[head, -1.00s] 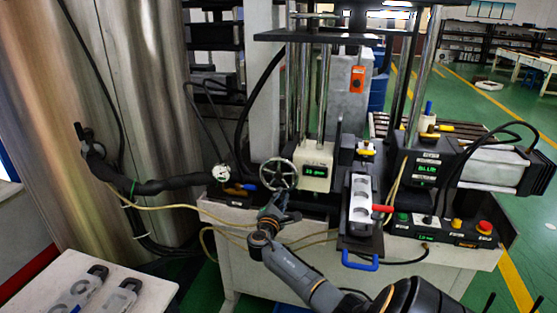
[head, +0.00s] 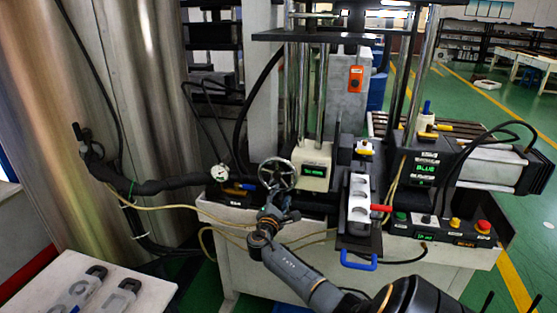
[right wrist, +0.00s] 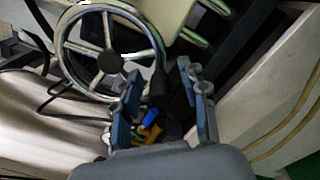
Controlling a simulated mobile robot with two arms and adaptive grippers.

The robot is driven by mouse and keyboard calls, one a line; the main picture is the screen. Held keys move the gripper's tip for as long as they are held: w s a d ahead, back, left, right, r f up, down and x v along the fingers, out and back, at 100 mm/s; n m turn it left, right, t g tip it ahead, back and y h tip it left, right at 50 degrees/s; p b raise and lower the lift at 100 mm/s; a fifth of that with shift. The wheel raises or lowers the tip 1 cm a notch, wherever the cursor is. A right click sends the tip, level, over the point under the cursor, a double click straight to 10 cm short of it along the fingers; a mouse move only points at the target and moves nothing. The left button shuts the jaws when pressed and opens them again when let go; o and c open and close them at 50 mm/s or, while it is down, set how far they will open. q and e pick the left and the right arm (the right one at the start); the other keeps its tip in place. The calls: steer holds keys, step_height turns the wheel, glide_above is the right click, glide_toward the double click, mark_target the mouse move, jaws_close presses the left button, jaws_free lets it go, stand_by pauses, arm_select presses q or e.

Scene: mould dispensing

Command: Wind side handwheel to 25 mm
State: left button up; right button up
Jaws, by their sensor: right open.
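The side handwheel (head: 277,174) is a metal spoked wheel with a dark hub, on the front of the machine left of a small display. In the right wrist view the wheel (right wrist: 108,52) fills the upper left. Its dark handle grip (right wrist: 158,88) shows between my gripper's fingers. My right gripper (right wrist: 160,76) is open, its blue-grey fingers on either side of the handle; contact is not clear. In the head view the gripper (head: 274,199) is just below the wheel. The display (head: 314,171) has green characters too small to read surely. My left gripper is not in view.
A pressure gauge (head: 219,172) and hoses are left of the wheel. A grey mould with round cavities (head: 359,205) and a red handle (head: 381,208) is to the right. A control panel (head: 440,231) is further right. A white table (head: 130,300) with moulds is lower left.

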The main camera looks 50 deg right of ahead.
steer(key=v, duration=1.1)
steer(key=shift+s+a, duration=0.15)
steer(key=shift+a, duration=0.2)
